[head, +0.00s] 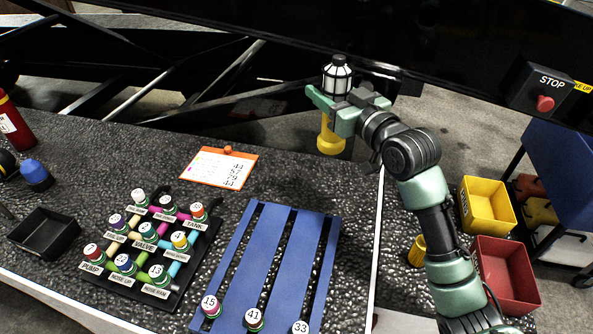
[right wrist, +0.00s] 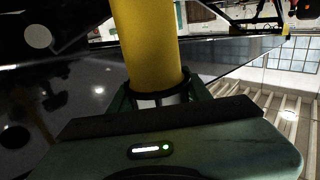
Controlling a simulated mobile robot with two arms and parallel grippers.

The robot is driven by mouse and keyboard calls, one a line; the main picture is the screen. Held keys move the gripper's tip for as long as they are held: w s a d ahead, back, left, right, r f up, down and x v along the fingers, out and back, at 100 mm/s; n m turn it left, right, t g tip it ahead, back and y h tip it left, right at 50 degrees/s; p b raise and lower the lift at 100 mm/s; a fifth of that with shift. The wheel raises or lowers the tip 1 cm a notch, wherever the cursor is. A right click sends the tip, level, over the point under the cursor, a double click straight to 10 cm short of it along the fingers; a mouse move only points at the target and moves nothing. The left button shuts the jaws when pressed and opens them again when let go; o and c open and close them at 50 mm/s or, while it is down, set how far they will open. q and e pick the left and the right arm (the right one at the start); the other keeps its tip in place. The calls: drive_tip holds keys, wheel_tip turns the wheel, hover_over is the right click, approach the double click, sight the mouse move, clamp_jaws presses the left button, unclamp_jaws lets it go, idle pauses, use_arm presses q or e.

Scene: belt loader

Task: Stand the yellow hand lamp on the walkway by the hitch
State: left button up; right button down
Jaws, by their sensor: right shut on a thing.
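The yellow hand lamp has a yellow body (head: 330,138) and a caged white-and-black head (head: 338,76). My right gripper (head: 343,108) is shut around it and holds it roughly upright at the far right of the dark textured surface (head: 290,170). I cannot tell whether its lower end touches anything. In the right wrist view the yellow lamp body (right wrist: 147,45) rises from between the gripper fingers (right wrist: 160,98). I cannot make out for certain which part is the walkway or the hitch. My left gripper is not in view.
On the textured surface are a valve board (head: 125,272) with numbered caps, a blue slatted rack (head: 272,245), an orange clipboard (head: 220,166), and a black tray (head: 43,232). Yellow (head: 487,206) and red bins (head: 505,275) lie right. A stop-button box (head: 541,92) hangs above right.

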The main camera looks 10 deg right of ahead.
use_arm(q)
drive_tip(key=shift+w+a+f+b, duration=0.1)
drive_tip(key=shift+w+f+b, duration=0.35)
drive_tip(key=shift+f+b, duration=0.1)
use_arm(e)
wheel_tip(320, 180, down, 19)
drive_tip(key=c, duration=0.7)
unclamp_jaws()
drive_tip(key=shift+o, duration=0.2)
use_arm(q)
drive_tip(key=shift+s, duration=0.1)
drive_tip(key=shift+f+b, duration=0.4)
use_arm(e)
drive_tip(key=v, duration=1.2)
